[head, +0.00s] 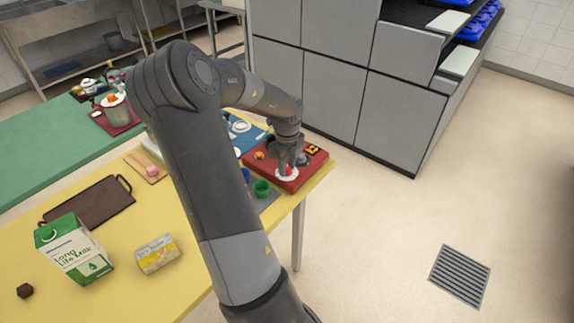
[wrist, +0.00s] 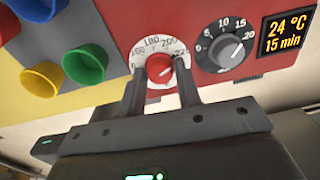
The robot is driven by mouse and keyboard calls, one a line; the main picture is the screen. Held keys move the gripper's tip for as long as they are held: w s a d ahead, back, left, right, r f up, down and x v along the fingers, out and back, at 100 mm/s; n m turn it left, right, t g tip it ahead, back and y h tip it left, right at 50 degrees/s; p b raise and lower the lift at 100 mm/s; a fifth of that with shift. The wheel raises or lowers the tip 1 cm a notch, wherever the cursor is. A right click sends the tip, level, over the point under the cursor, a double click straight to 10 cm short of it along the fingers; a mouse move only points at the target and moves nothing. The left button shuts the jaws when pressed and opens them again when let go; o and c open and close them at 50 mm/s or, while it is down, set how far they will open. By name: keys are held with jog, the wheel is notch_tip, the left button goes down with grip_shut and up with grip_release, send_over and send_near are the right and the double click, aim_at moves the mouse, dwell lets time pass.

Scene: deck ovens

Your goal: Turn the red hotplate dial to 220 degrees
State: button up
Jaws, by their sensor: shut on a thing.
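The red dial (wrist: 159,68) sits on a white scale disc (wrist: 150,48) marked 180, 200 and 220 among its numbers, on the red hotplate panel (wrist: 190,20). My gripper (wrist: 159,76) has one finger on each side of the dial and is shut on it. The exact setting of the dial's pointer is too small to read. In the head view my gripper (head: 287,158) reaches down onto the red hotplate unit (head: 312,174) at the table's right end and partly hides the dial.
A black dial (wrist: 222,52) numbered 0 to 20 and a display (wrist: 285,33) reading 24 °C and 15 min are to the right. Green (wrist: 88,63) and yellow (wrist: 42,78) cups stand left. A milk carton (head: 75,250) is on the yellow table (head: 120,285).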

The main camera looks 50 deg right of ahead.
aim_at(287, 168)
dwell(0.4)
jog(key=o, duration=1)
jog(key=shift+c, duration=0.2)
notch_tip(287, 168, up, 11)
jog(key=shift+f, duration=0.1)
